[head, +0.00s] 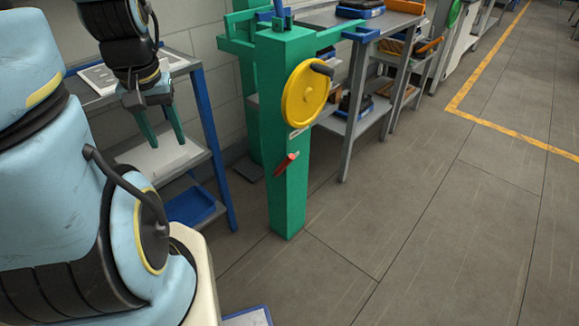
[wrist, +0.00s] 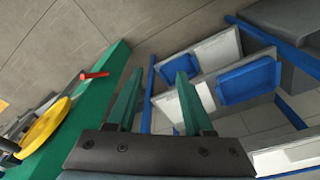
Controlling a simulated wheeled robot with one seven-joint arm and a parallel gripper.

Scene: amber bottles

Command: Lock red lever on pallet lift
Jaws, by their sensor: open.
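The red lever (head: 286,164) sits on the front of the green column of the pallet lift (head: 289,205), below a yellow handwheel (head: 300,98). In the head view it slants, its right end higher. The lever also shows in the wrist view (wrist: 95,75), sticking out from the green column. My gripper (head: 166,143) is open and empty, left of the column and apart from the lever. In the wrist view, the two green fingers (wrist: 160,85) point away from the camera, with the lever to their left.
A blue-framed shelf (head: 215,150) with a blue tray (head: 190,206) on its lower level stands left of the lift, behind my gripper. A grey bench (head: 345,165) with several items stands behind the lift on the right. The floor (head: 430,200) at right is clear.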

